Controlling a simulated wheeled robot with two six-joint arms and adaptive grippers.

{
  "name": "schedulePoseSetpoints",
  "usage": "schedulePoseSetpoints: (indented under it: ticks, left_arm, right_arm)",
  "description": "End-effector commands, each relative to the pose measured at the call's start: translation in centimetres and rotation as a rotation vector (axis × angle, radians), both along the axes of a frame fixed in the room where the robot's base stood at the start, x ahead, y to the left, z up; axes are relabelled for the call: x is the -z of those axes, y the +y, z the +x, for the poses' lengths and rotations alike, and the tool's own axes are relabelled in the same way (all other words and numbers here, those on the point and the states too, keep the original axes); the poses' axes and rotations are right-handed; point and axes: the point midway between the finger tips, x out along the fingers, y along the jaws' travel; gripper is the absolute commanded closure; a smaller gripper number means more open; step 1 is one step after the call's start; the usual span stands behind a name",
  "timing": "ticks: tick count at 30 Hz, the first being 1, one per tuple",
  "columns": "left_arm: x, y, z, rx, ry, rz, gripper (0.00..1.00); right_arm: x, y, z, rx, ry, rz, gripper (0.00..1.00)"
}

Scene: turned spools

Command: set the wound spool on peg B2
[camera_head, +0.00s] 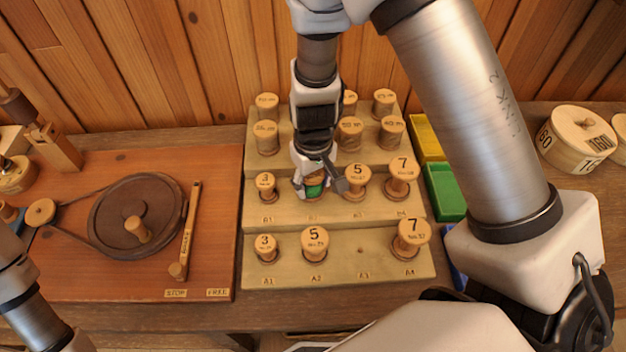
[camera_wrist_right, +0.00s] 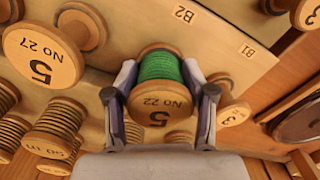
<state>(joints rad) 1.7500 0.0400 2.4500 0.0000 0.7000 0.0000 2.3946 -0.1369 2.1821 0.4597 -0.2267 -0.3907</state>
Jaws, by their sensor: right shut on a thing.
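The wound spool (camera_head: 314,186), wood with green thread, is in my right gripper (camera_head: 318,182) at the B2 place of the rack's middle step (camera_head: 285,212). In the right wrist view the wound spool (camera_wrist_right: 160,68) shows its end marked 5 and No 22, between the two fingers of my right gripper (camera_wrist_right: 160,108), which is shut on it. The B2 label (camera_wrist_right: 183,14) shows just beyond the spool. Peg B2 itself is hidden, and I cannot tell whether the spool is seated on it. My left gripper is out of view.
Bare spools flank it: B1 (camera_head: 265,186) to the left, B3 (camera_head: 357,180) close on the right, B4 (camera_head: 401,177) further right. The front step holds several spools, with A3 bare. A wheel winder (camera_head: 137,215) stands left; yellow (camera_head: 425,137) and green (camera_head: 445,191) bins stand right.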

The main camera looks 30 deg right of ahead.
Motion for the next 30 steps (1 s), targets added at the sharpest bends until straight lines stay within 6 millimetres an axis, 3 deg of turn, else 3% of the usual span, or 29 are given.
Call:
schedulePoseSetpoints:
  ticks: [17, 18, 19, 30]
  left_arm:
    - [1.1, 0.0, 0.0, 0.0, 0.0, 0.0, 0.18]
    - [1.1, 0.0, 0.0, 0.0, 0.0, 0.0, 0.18]
    - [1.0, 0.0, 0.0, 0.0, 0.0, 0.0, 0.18]
    - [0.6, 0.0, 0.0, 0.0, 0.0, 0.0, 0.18]
  right_arm:
    - [1.2, 0.0, 0.0, 0.0, 0.0, 0.0, 0.81]
    - [1.2, 0.0, 0.0, 0.0, 0.0, 0.0, 0.4]
    - [1.1, 0.0, 0.0, 0.0, 0.0, 0.0, 0.35]
    - [0.6, 0.0, 0.0, 0.0, 0.0, 0.0, 0.35]
